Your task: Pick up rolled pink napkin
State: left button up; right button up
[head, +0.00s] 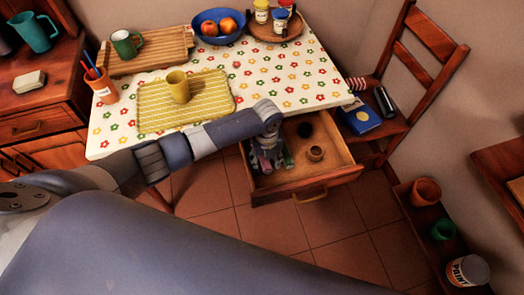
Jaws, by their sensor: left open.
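My left gripper (267,163) points down into the left part of the open table drawer (335,175), and its jaws are open. My right gripper is not in view.
The table bears a yellow mug (179,87) on a yellow mat (150,118), a cutting board (165,52) and a blue fruit bowl (219,38). A chair (388,128) holding a blue book (360,117) stands right of the drawer. Floor is clear before the drawer.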

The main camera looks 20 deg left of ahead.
pick_arm(q)
jog(key=c, duration=1)
jog(key=shift+r, duration=0.1)
